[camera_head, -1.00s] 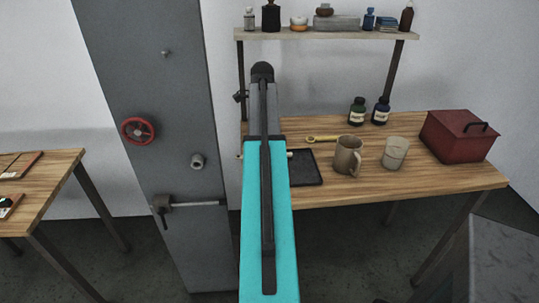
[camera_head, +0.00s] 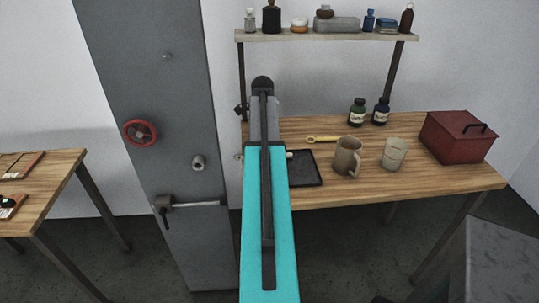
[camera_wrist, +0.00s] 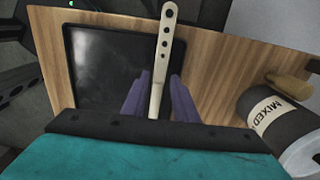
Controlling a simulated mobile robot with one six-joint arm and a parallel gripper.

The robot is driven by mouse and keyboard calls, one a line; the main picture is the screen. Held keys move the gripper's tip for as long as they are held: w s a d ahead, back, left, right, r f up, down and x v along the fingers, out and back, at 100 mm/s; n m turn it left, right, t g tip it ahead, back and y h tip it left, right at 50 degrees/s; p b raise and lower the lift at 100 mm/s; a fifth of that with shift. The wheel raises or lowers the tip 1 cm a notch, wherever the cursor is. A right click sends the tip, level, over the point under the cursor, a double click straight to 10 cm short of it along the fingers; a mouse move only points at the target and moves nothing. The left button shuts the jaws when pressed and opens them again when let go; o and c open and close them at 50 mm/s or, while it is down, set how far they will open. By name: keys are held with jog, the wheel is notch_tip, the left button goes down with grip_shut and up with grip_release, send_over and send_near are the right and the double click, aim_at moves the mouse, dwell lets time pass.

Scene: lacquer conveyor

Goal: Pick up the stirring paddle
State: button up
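In the wrist view the stirring paddle (camera_wrist: 165,45) is a pale flat strip with several dark holes at its far end. It runs down the picture between the two purple fingers of my gripper (camera_wrist: 160,82), and its near end is hidden by the gripper body. The fingers stand close on both sides of it; I cannot tell whether they touch it. In the head view my arm hides the gripper and most of what lies behind it; a short pale rod end (camera_head: 290,154) shows at the arm's right edge, which I cannot identify.
A yellow tool (camera_head: 322,139) lies behind. A shelf (camera_head: 330,35) stands above; a grey cabinet (camera_head: 150,90) is left.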

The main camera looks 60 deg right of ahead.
jog(key=shift+f, duration=1)
grip_shut()
